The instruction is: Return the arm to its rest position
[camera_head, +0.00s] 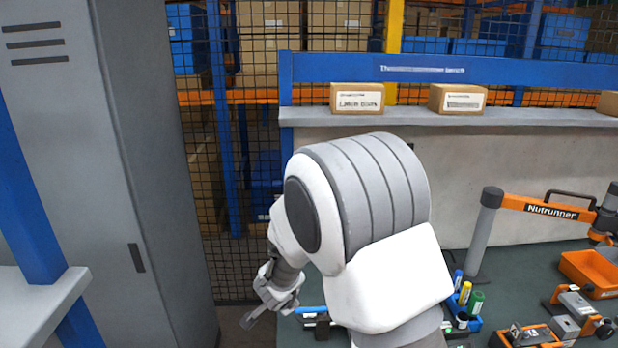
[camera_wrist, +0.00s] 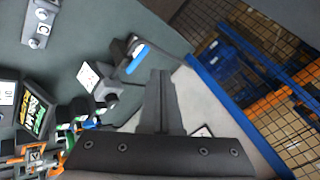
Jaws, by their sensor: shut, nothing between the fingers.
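My white and grey arm fills the middle of the head view, bent at a large elbow. My gripper (camera_head: 247,320) hangs low at the left of the arm, beside the left end of the bench top (camera_head: 450,232). In the wrist view my gripper (camera_wrist: 160,76) shows its dark fingers together, with nothing between them. Part of the bench is hidden behind my arm in the head view.
A tall grey locker (camera_head: 75,150) stands at the left, with a mesh fence (camera_head: 230,265) beside it. Labelled boxes (camera_head: 357,98) sit on the bench's back shelf. An orange nutrunner (camera_head: 540,207), an orange tray (camera_head: 592,272) and blue-handled tool (camera_head: 311,310) are on the bench.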

